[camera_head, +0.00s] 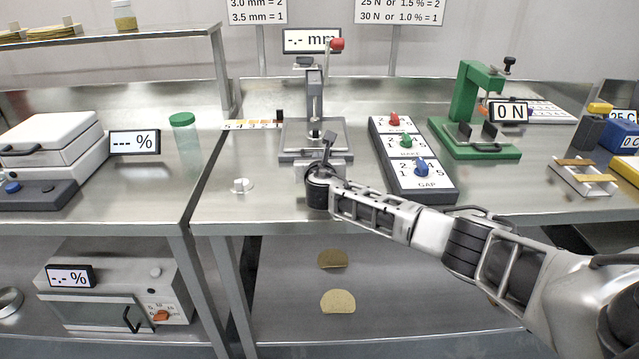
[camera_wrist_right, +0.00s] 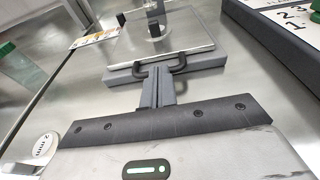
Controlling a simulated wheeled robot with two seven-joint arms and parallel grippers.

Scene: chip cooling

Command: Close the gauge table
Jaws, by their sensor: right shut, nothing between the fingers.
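The gauge (camera_head: 314,95) stands at the back of the middle bench, with a red-knobbed lever and a "-.- mm" display (camera_head: 312,41). Its table has a pale plate (camera_wrist_right: 190,32) and a dark grey front (camera_wrist_right: 207,60) with a dark handle (camera_wrist_right: 181,62). In the head view the front of the gauge table (camera_head: 288,157) is partly hidden by my right gripper (camera_head: 329,142). In the wrist view my right gripper (camera_wrist_right: 158,82) is shut and empty, its fingertips at the middle of the handle. I cannot tell whether they touch it. My left gripper is out of view.
A block with red, green and blue knobs (camera_head: 410,162) stands right of my right wrist. A small white disc (camera_head: 242,185) lies to the left. A green press (camera_head: 473,110) stands farther right. The bench front left of my wrist is mostly clear.

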